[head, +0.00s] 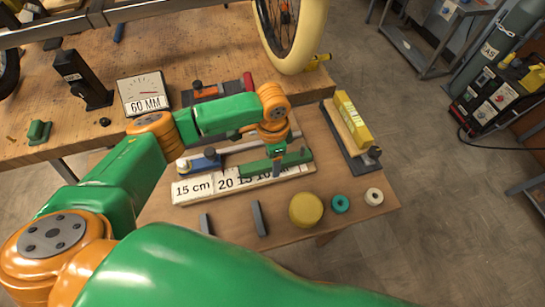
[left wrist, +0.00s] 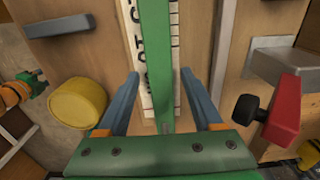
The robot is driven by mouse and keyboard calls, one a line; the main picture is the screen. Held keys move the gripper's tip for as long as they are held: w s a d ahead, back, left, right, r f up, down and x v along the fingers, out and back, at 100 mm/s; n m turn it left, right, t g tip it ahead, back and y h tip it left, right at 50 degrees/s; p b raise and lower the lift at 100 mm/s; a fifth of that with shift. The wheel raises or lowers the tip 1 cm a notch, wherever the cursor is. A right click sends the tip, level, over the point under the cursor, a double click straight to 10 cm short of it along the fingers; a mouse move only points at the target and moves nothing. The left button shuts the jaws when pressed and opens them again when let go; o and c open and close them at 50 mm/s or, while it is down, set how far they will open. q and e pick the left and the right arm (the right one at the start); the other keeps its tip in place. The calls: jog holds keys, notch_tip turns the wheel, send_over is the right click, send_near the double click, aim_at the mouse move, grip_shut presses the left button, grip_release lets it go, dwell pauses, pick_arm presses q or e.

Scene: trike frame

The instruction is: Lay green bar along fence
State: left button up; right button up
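The green bar (head: 252,168) lies lengthwise over the white scale strip (head: 190,192) on the wooden bench. A long grey rail, which looks like the fence (head: 232,150), runs behind it. In the left wrist view the green bar (left wrist: 155,40) runs between the fingers above the strip, with the grey rail (left wrist: 222,45) apart to its right. My left gripper (head: 277,166) is over the middle of the bar. Its blue fingers (left wrist: 160,78) stand on both sides, with a visible gap at the left finger. The right gripper cannot be made out in either view.
A yellow disc (head: 306,210), a teal ring (head: 340,203) and a white ring (head: 374,197) sit near the front right edge. Two dark grey blocks stand in front of the strip. A blue stop (head: 205,161) is at left. A yellow block (head: 353,118) stands at right.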

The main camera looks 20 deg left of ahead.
pick_arm(q)
notch_tip(320, 180, up, 12)
jog(key=shift+r, duration=0.15)
dwell(0.5)
